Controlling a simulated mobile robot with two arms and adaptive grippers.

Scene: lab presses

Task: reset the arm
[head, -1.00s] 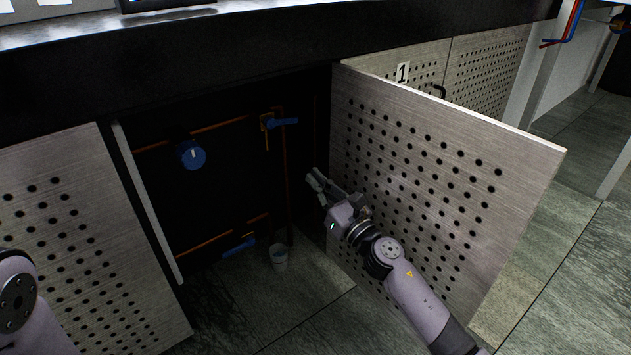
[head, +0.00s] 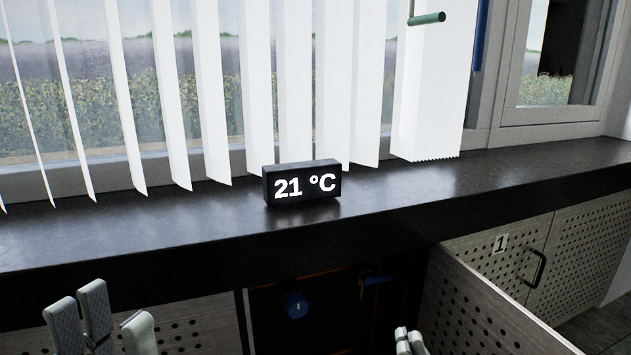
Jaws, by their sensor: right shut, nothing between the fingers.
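My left gripper (head: 104,322) shows at the bottom left of the head view. Its pale grey fingers point up and stand apart, with nothing seen between them; the rest of it is cut off by the frame. My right gripper (head: 408,342) shows only its fingertips at the bottom edge. They are shut together and empty, in front of the open cabinet and left of its perforated door (head: 487,300). Both arms are below the view.
A black counter (head: 420,205) runs across the view, bearing a display (head: 301,184) reading 21 °C. Under it, the dark cabinet holds a blue round knob (head: 295,305) and a blue valve handle (head: 378,281). A closed door marked 1 (head: 500,243) is at right.

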